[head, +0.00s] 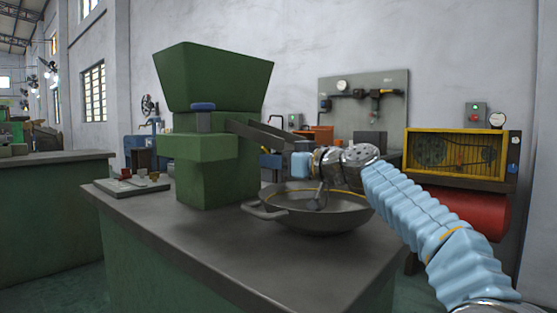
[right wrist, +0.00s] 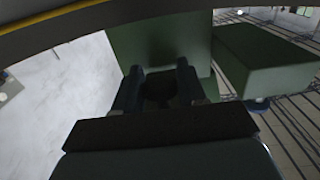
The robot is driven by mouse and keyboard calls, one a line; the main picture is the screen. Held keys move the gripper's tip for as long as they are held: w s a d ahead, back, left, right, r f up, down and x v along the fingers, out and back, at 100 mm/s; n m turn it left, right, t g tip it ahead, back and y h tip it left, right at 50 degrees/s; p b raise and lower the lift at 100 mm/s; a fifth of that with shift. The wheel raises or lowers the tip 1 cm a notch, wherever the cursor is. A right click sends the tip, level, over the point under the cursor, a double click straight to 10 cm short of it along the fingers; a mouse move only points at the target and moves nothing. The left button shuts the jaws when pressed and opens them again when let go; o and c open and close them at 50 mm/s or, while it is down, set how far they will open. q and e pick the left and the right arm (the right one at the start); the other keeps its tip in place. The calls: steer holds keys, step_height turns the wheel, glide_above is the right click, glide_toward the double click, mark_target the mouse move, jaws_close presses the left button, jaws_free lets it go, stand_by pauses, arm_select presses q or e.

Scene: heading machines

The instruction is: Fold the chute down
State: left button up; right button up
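The green machine (head: 205,150) stands on the table with a wide hopper (head: 213,78) on top. A dark grey chute (head: 268,134) reaches from its upper body to the right, sloping slightly down. My right gripper (head: 291,165) is just below and in front of the chute's outer end, pointing left at the machine. In the right wrist view my right gripper's two fingers (right wrist: 158,88) stand apart, with green machine body (right wrist: 160,42) beyond. A dark shape lies between them; I cannot tell whether they touch it. My left gripper is not in view.
A wide metal pan (head: 315,222) with handles sits on the table (head: 185,235) under my right arm. A small tray of parts (head: 125,184) lies left of the machine. A yellow-framed cabinet (head: 455,157) and red tank (head: 470,210) stand behind at right.

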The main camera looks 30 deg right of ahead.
steer(key=shift+o, duration=1.4)
steer(key=b+v, duration=0.2)
steer(key=v, duration=0.5)
steer(key=shift+s, duration=0.2)
steer(key=shift+d, duration=0.1)
